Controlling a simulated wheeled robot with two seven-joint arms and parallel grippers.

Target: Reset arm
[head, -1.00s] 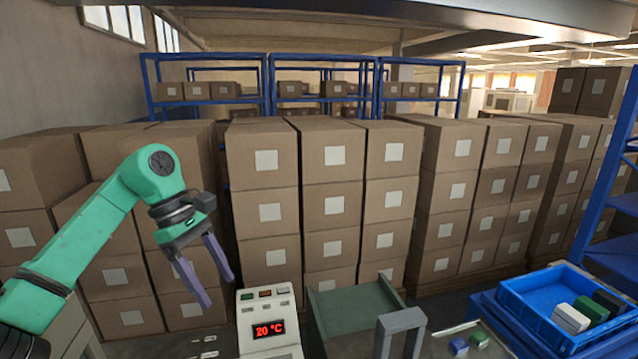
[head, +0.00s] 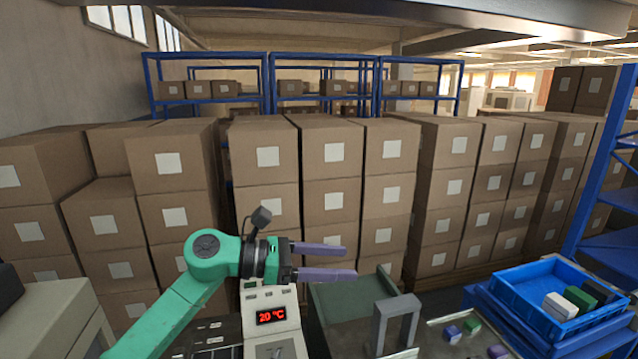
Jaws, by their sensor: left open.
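My left gripper (head: 350,262) is at the end of the green left arm (head: 205,290), in the lower middle of the head view. Its two purple fingers point right and stand apart, with nothing between them. It hovers over the top of the control panel (head: 274,317), whose red display reads 20 °C, and hides part of its upper edge. My right gripper does not show in this view.
A green plate (head: 340,302) and a grey arch-shaped frame (head: 396,312) stand right of the panel. A blue crate (head: 520,300) at the right holds white, green and black blocks. Small purple and green blocks (head: 472,325) lie before it. Stacked cartons (head: 333,190) fill the back.

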